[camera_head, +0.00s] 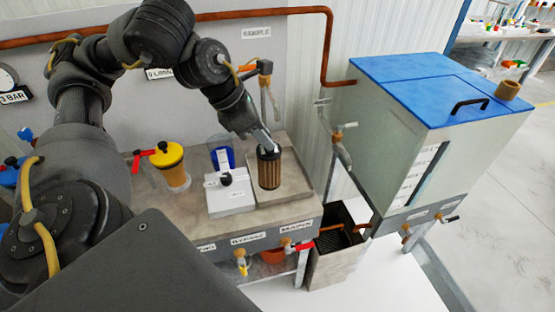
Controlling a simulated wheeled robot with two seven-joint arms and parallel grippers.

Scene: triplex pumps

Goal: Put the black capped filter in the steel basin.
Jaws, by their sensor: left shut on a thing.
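The black capped filter (269,173), a brown pleated cylinder with a dark top, is upright at the right end of the bench. My left gripper (266,148) reaches down from above and is shut on its top. The filter is over a shallow grey square tray (296,183), which looks like the steel basin. I cannot tell whether the filter's bottom touches the tray floor. The gripper's fingers and the filter's cap partly hide each other. My right gripper is not in view.
A white block with a black knob (230,197) stands just left of the tray, with a blue cylinder (222,155) behind. A yellow-capped filter (170,168) is further left. Taps line the bench front. An open bin (335,265) and a blue-lidded tank (400,130) are right.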

